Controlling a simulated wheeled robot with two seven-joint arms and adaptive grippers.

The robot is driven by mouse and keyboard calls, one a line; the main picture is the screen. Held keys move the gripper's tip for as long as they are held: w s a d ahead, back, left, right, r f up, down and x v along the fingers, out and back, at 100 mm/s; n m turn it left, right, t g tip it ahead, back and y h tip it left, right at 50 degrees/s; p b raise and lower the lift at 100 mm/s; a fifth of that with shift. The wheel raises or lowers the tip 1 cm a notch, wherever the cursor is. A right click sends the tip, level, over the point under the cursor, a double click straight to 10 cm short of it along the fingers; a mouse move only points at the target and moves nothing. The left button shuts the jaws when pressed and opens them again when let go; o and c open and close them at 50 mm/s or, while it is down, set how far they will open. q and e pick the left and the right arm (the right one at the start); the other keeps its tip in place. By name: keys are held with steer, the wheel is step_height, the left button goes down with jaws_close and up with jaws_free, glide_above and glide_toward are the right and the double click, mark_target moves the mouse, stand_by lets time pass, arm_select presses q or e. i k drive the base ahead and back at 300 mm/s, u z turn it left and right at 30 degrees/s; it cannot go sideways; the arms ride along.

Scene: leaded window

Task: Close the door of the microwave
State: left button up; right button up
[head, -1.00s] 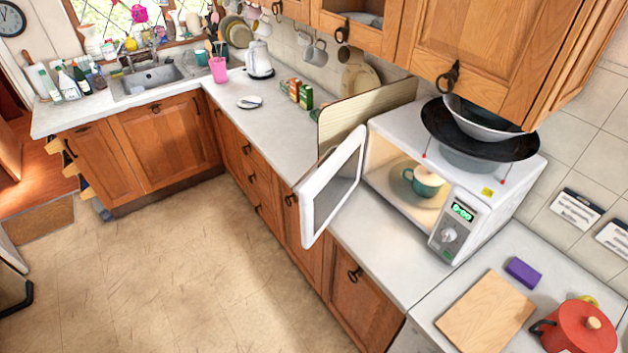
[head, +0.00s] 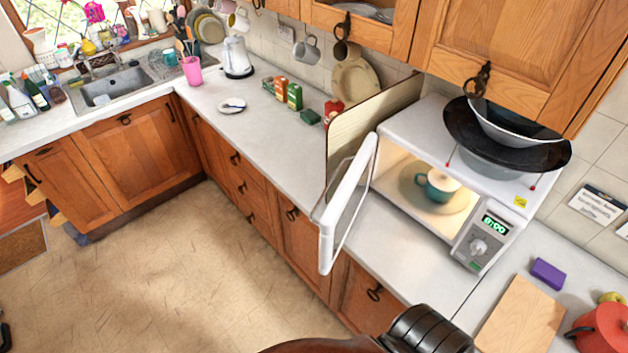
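The white microwave (head: 408,213) stands on the counter at the right, with its inside lit. Its door (head: 346,207) is wide open and sticks out past the counter's front edge. A teal cup (head: 437,186) with a pale top sits on the plate inside. The green display shows on the control panel (head: 484,241). A dark, ribbed part of my own arm shows at the bottom, below the microwave and apart from the door. Neither gripper's fingers are in view.
A wooden board (head: 372,122) stands upright behind the door. Bowls (head: 505,130) sit on top of the microwave. A cutting board (head: 520,318), a purple sponge (head: 548,273) and a red pot (head: 604,328) are at the lower right. The floor (head: 180,270) is clear.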

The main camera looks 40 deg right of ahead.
mark_target(331, 245)
steer(key=i, duration=1.15)
steer(key=z, duration=0.05)
